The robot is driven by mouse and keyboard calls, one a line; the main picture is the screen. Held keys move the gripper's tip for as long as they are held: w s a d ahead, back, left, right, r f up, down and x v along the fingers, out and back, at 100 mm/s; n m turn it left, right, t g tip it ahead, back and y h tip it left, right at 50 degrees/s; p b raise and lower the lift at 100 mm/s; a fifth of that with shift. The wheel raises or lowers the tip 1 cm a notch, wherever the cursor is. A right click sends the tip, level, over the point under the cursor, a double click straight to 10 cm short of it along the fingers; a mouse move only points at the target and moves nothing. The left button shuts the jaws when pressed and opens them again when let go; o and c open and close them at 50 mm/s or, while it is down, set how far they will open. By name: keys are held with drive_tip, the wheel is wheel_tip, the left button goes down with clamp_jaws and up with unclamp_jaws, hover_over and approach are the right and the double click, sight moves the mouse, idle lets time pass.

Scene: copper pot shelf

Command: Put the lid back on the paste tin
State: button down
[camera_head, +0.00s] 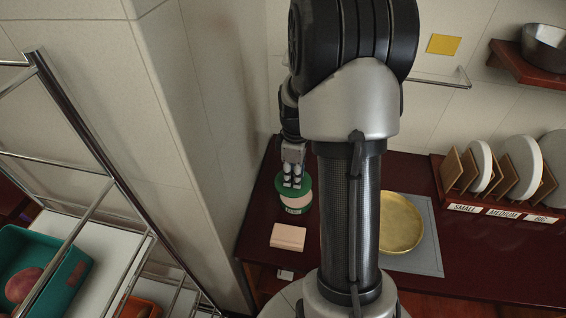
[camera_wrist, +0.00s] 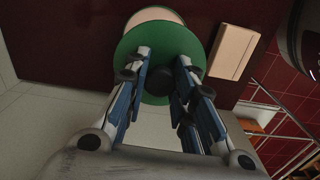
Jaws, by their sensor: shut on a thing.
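The paste tin (camera_head: 294,209) stands on the dark red counter near its left end, a green-labelled round tin with pale beige paste showing at its open top. The green round lid (camera_head: 307,187) is at my gripper (camera_head: 292,184), over the wall side of the tin. In the wrist view, my gripper (camera_wrist: 165,62) is shut on the lid (camera_wrist: 160,48) around its dark knob (camera_wrist: 159,88). The lid sits off-centre, with a crescent of beige (camera_wrist: 157,14) visible beyond its edge. I cannot tell whether lid and tin touch.
A beige block (camera_head: 288,236) lies beside the tin, towards the counter's front. A brass pan (camera_head: 401,222) lies on a grey mat (camera_head: 431,238) to the right. A wall pillar (camera_head: 178,130) is close on the left.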

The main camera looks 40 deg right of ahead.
drive_tip(key=shift+d+f, duration=0.15)
drive_tip(key=shift+d, duration=0.55)
drive_tip(key=shift+s+f+b, duration=0.2)
drive_tip(key=shift+f+b, duration=0.4)
drive_tip(key=shift+b, duration=0.05)
wheel_tip(320, 180, down, 5)
drive_tip(key=b, duration=0.3)
drive_tip(key=shift+w+a+b, duration=0.1)
drive_tip(key=shift+b, duration=0.2)
drive_tip(key=shift+f, duration=0.15)
idle(1.4)
drive_tip(key=c, duration=1.3)
unclamp_jaws()
drive_tip(key=shift+o, duration=0.3)
drive_tip(key=o, duration=0.4)
